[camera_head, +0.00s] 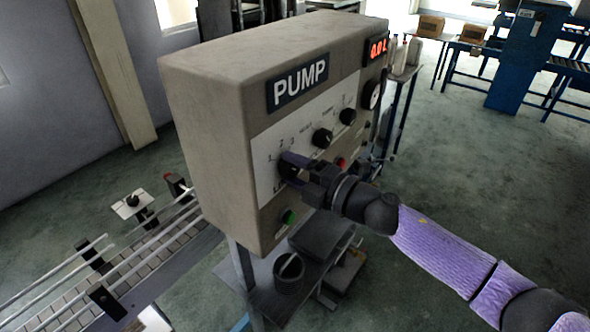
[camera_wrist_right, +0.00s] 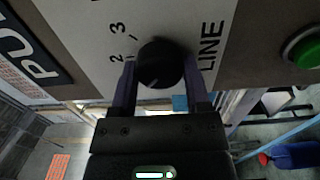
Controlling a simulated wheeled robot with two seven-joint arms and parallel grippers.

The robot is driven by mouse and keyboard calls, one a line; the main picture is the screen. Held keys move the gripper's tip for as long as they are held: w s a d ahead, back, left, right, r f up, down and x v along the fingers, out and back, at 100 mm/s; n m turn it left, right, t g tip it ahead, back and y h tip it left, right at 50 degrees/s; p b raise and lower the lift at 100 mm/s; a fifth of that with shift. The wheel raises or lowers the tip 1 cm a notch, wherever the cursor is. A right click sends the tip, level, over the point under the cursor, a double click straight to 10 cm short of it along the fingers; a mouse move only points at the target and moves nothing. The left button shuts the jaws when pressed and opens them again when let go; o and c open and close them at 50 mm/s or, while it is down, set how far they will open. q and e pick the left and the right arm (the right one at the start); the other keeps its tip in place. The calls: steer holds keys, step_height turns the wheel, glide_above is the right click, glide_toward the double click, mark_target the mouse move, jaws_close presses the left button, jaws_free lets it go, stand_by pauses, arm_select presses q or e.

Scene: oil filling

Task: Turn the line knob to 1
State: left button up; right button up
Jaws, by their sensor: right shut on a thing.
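The grey pump box (camera_head: 215,110) stands in the middle of the head view, its control panel facing right. The black line knob (camera_head: 287,169) is at the panel's lower left, with 1, 2 and 3 printed around it. My right gripper (camera_head: 292,166) is shut on this knob from the front. In the right wrist view the round knob (camera_wrist_right: 160,64) sits between the two purple fingers of the gripper (camera_wrist_right: 160,85). The 2, the 3 and the word LINE show there; the 1 does not. I cannot tell where the knob points. My left gripper is not in view.
Two more black knobs, the upper one (camera_head: 347,116) and the middle one (camera_head: 322,138), sit further along the panel. A green button (camera_head: 289,216) is below the line knob. A red display (camera_head: 378,48) is at the top right. A railed conveyor (camera_head: 150,255) runs at lower left.

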steer(key=o, duration=1.3)
steer(key=b+v, duration=0.2)
steer(key=v, duration=0.8)
